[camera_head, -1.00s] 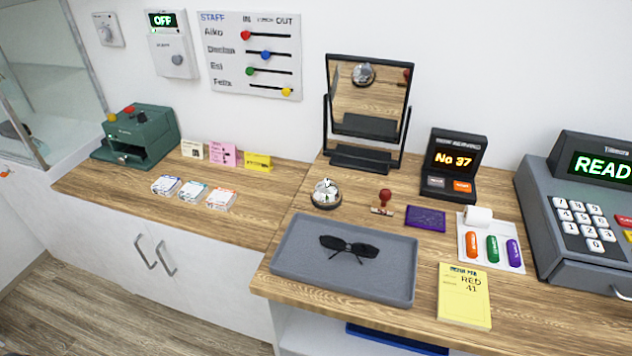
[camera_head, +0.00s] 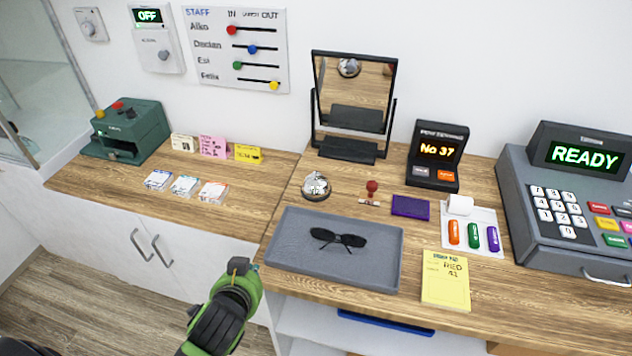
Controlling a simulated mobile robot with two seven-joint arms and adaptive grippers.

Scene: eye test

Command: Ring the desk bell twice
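The desk bell (camera_head: 316,187) is a silver dome on a dark base. It stands on the wooden counter behind the grey tray, left of the red-handled stamp, and its reflection shows in the mirror. My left gripper (camera_head: 240,268) is at the bottom of the view, in front of the counter's front edge and left of the tray's near corner. It is well apart from the bell, nearer to me. Its dark fingertips are seen from behind, so I cannot tell whether they are open or shut. My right gripper is not in view.
A stamp (camera_head: 371,189), purple pad (camera_head: 410,206) and black-framed mirror (camera_head: 352,149) stand near the bell. A cash register (camera_head: 570,248) is at right.

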